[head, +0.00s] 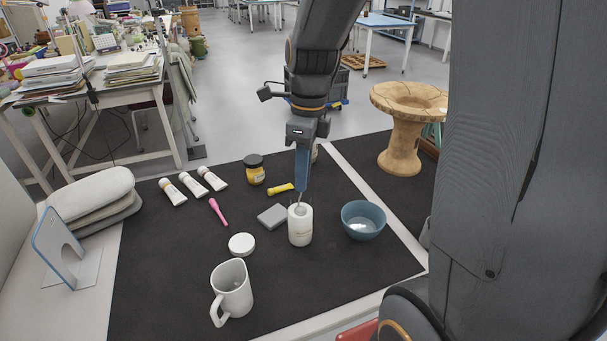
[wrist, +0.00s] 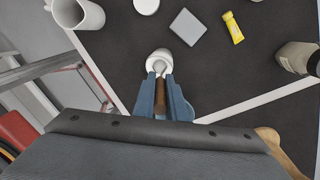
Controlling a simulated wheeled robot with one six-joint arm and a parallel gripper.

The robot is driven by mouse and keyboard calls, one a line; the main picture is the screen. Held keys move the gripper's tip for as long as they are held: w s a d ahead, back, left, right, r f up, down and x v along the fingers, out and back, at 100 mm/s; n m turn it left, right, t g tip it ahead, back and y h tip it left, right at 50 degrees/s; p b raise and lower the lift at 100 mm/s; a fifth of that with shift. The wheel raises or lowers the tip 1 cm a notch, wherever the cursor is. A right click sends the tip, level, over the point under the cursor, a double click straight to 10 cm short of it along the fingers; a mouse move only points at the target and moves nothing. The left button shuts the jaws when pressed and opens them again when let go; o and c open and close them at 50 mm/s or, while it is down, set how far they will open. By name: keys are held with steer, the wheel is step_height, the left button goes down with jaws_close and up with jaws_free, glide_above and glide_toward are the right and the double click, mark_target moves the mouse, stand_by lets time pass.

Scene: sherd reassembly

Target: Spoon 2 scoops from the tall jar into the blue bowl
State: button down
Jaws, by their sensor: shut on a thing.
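The tall white jar (head: 300,226) stands upright and open on the dark mat. My gripper (head: 302,188) is directly above the jar, pointing down. In the wrist view my gripper (wrist: 162,77) is shut on a spoon with a brown handle (wrist: 160,98). The spoon's metal end (wrist: 159,66) is at the jar's mouth, and its tip is hidden. The jar's white rim (wrist: 151,58) shows around it.
Farther back are a yellow jar (head: 254,172), white tubes (head: 192,184) and a pink tool (head: 218,211).

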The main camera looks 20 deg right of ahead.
steer(key=r+p, duration=0.2)
steer(key=r, duration=0.1)
steer(key=r+p, duration=0.2)
steer(key=p, duration=0.1)
steer(key=r+p, duration=0.3)
steer(key=shift+w+d+r, duration=0.2)
steer(key=shift+d+r, duration=0.1)
steer(key=shift+d, duration=0.1)
step_height(320, 180, up, 3)
steer(key=p, duration=0.4)
steer(key=shift+r, duration=0.2)
steer(key=shift+f, duration=0.1)
stand_by(0.4)
